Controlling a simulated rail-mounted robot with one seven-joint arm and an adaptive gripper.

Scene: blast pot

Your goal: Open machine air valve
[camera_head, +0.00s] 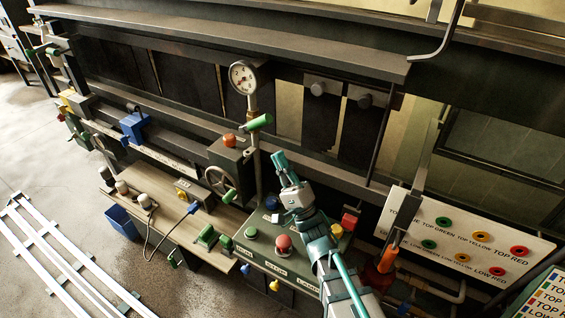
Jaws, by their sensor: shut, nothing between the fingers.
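A green handle (258,123) sits on the vertical pipe just below the round white pressure gauge (243,77). It tilts slightly up to the right. I see no label that marks it as the machine air valve. My gripper (279,159), with teal fingers, is shut and empty. In the picture its tips are a little below and right of the green handle, with a visible gap between them. The distance in depth is hard to tell. My arm comes up from the bottom edge and hides part of the panel behind it.
A handwheel (221,178) is left of the pipe. Below is a control box with a red button (283,242) and a green button (251,233). A white label board (460,245) with coloured ports stands at right. An orange-handled lever (388,258) is close right of my arm.

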